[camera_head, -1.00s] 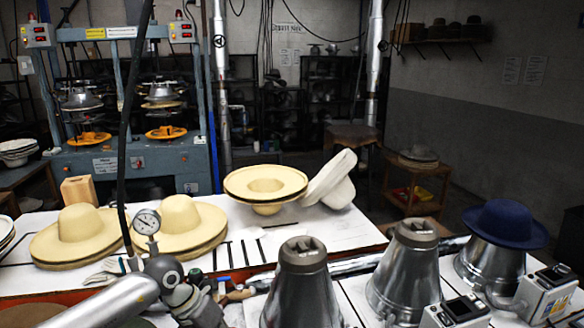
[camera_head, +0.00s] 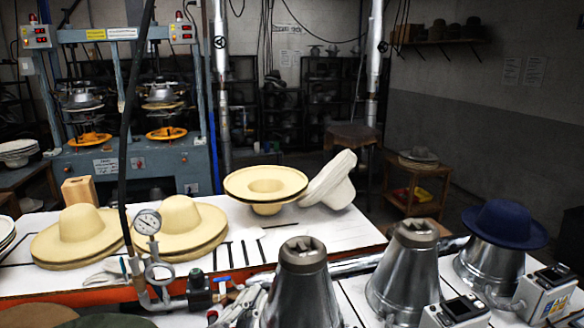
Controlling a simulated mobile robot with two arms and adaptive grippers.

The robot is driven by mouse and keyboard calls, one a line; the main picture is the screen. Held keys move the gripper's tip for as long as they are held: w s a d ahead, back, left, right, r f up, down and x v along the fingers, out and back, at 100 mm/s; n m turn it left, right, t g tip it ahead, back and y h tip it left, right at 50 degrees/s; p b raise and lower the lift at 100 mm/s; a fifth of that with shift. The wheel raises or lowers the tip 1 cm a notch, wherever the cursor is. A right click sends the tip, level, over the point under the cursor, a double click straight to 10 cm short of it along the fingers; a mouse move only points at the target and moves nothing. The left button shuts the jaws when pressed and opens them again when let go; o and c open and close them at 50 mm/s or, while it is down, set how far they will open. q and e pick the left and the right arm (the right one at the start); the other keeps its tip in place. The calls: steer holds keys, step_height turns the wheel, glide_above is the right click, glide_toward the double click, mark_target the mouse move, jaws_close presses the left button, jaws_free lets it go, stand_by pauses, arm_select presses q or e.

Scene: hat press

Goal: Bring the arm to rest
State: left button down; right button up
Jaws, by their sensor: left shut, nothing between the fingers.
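My left gripper (camera_head: 246,302) is low in the head view, just left of the nearest metal cone. Only a small grey part of it shows. It is shut and empty, and apart from the hats. The rest of my left arm is mostly out of the picture. My right gripper is not in view.
A metal cone (camera_head: 302,290) stands close to my left gripper on its right. Pipe fittings with a gauge (camera_head: 147,222) stand on its left. Cream hats (camera_head: 80,230) lie on the white table (camera_head: 235,226). A blue hat (camera_head: 505,222) sits on the far right cone.

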arm_select(q)
steer(key=s+a+f+n+g+y, duration=0.4)
steer(key=s+a+f+n, duration=0.1)
steer(key=f, duration=0.3)
steer(key=s+a+f+n+g+y, duration=0.35)
steer(key=s+a+f, duration=0.2)
steer(key=f, duration=0.25)
steer(key=s+a+f+n+g, duration=0.1)
steer(key=s+f+g, duration=0.2)
steer(key=s, duration=0.3)
steer(key=s+f+n+g+h, duration=0.1)
steer(key=s+f+g, duration=0.15)
steer(key=s, duration=0.35)
steer(key=s+a+f+n+g, duration=0.1)
steer(key=s+f+g, duration=0.2)
steer(key=s, duration=0.4)
step_height(320, 180, down, 30)
steer(key=b, duration=0.5)
steer(key=s+a+f+g+b, duration=0.1)
steer(key=s+f+b, duration=0.1)
steer(key=s+f, duration=0.6)
steer(key=s+a+f+g+b, duration=0.1)
steer(key=s+f+b, duration=0.2)
steer(key=s+f, duration=0.6)
step_height(320, 180, down, 5)
steer(key=shift+s+a+f, duration=0.1)
steer(key=shift+s+a, duration=0.1)
steer(key=shift+a, duration=0.15)
